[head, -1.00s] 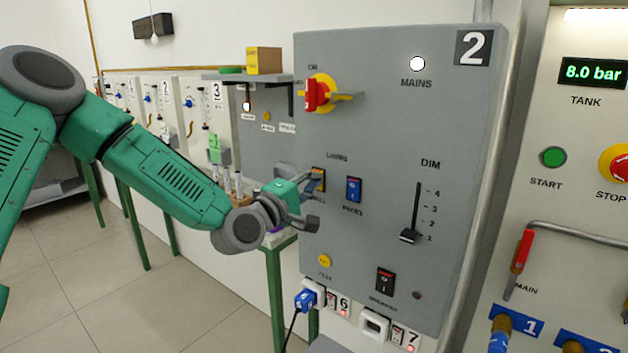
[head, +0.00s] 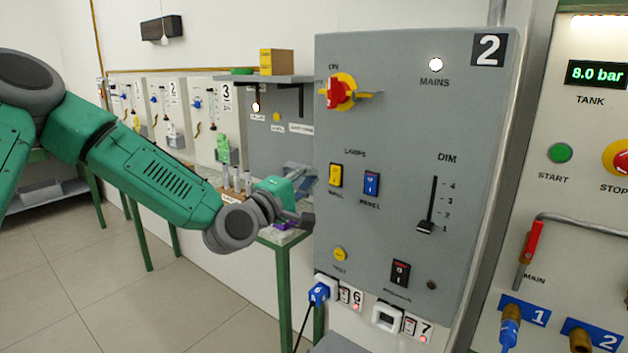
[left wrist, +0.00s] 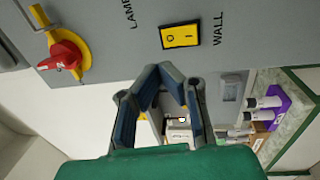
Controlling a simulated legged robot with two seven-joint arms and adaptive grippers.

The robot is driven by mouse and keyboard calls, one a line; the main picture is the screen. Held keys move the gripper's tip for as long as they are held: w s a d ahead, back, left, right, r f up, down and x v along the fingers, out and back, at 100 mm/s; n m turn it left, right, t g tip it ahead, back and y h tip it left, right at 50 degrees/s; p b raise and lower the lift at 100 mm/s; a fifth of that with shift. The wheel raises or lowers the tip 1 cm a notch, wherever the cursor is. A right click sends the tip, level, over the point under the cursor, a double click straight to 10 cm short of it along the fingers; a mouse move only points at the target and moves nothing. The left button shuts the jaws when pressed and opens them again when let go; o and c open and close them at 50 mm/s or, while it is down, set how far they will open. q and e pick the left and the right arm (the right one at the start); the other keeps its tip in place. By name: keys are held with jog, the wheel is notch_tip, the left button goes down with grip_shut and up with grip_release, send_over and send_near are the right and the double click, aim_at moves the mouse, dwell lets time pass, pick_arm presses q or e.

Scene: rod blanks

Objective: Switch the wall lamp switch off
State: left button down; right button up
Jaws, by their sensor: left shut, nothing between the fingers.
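The wall lamp switch is a yellow rocker (head: 336,175) above the word WALL on the grey panel (head: 390,130) marked 2. It also shows in the left wrist view (left wrist: 180,35), with its O and I marks visible. I cannot tell clearly which side is pressed in. My left gripper (head: 310,171) is just left of the switch, by the panel's left edge, and does not cover it. In the left wrist view its fingertips (left wrist: 160,68) are together, empty, below the switch and apart from it.
A blue PANEL rocker (head: 371,183) sits right of the yellow one. A red rotary knob (head: 340,93) juts out above. A DIM slider (head: 426,227) is further right. A shelf with a yellow box (head: 276,62) is behind left. A green-legged bench (head: 283,240) stands below the gripper.

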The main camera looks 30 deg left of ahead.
pick_arm(q)
jog(key=s, duration=0.7)
jog(key=s+d+f+m+g+b, duration=0.2)
jog(key=s+d+f+m+g, duration=0.15)
jog(key=f, duration=0.75)
jog(key=s+d+f+m+g+b, duration=0.2)
jog(key=s+f+m+g, duration=0.15)
jog(key=f, duration=0.75)
jog(key=s+d+f+m+g+b, duration=0.2)
jog(key=f+m+g, duration=0.15)
jog(key=f, duration=0.75)
jog(key=s+d+f+m+g+y+b, duration=0.1)
jog(key=s+f+m+g+b, duration=0.3)
jog(key=s+f, duration=1.5)
jog(key=s+m+g, duration=0.2)
jog(key=m+g, duration=0.1)
jog(key=g, duration=0.1)
jog(key=shift+s+d+y, duration=0.15)
jog(key=shift+s+y, duration=0.25)
pick_arm(e)
notch_tip(320, 180, down, 11)
jog(key=shift+w+d+r, duration=0.15)
jog(key=shift+w, duration=0.25)
pick_arm(q)
jog(key=shift+f+g, duration=0.1)
jog(key=shift+g, duration=0.15)
